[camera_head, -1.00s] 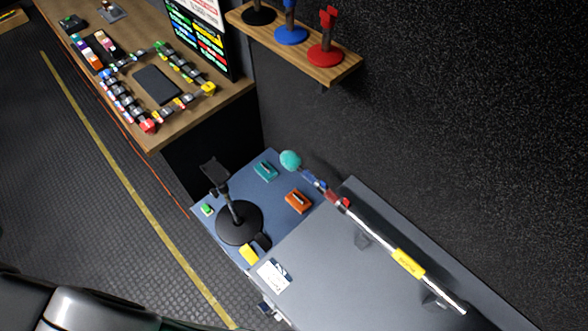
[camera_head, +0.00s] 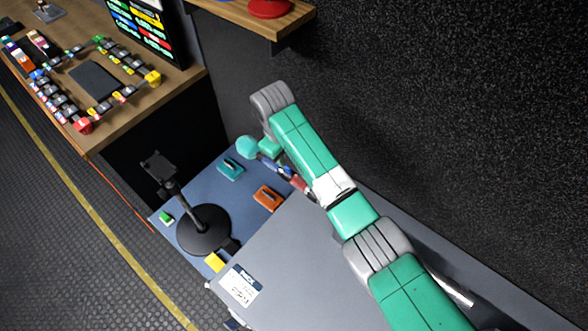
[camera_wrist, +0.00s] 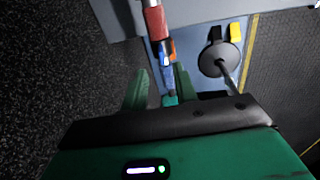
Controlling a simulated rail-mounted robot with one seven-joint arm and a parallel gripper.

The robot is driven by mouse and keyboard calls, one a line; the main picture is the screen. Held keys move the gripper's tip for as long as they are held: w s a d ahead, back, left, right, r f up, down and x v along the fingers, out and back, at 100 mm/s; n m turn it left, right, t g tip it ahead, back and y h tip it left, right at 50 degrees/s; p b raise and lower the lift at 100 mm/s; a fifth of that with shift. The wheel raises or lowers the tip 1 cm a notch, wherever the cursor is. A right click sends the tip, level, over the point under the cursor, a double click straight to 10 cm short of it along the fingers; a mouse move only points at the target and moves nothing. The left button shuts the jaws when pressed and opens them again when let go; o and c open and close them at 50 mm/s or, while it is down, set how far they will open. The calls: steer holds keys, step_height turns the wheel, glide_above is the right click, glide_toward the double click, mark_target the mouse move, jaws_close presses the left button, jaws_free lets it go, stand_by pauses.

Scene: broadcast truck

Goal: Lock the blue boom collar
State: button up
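The boom is a slim pole with a teal ball end (camera_head: 248,147). Its blue collar (camera_head: 273,167) shows just beyond the teal end and beside my arm. In the wrist view the blue collar (camera_wrist: 165,56) lies beyond and between the fingertips of my gripper (camera_wrist: 161,71), below the red collar (camera_wrist: 155,20). The two green fingers are apart on either side of the pole; I cannot tell how far off it they are. The red collar also shows in the head view (camera_head: 302,187), partly beside my arm. My arm hides much of the pole.
A teal clip (camera_head: 230,168) and an orange clip (camera_head: 268,197) lie on the blue mat (camera_head: 190,205). A black round-based stand (camera_head: 204,230) is near its left edge. A wooden shelf (camera_head: 265,28) juts from the dark wall above. A grey case top (camera_head: 290,265) lies to the right.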

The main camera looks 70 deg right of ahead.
mark_target(287, 166)
steer(key=f, duration=0.2)
steer(key=f+b, duration=0.1)
steer(key=f, duration=0.2)
steer(key=d+f, duration=0.1)
steer(key=f, duration=0.1)
steer(key=shift+f+b, duration=0.3)
steer(key=shift+c, duration=0.4)
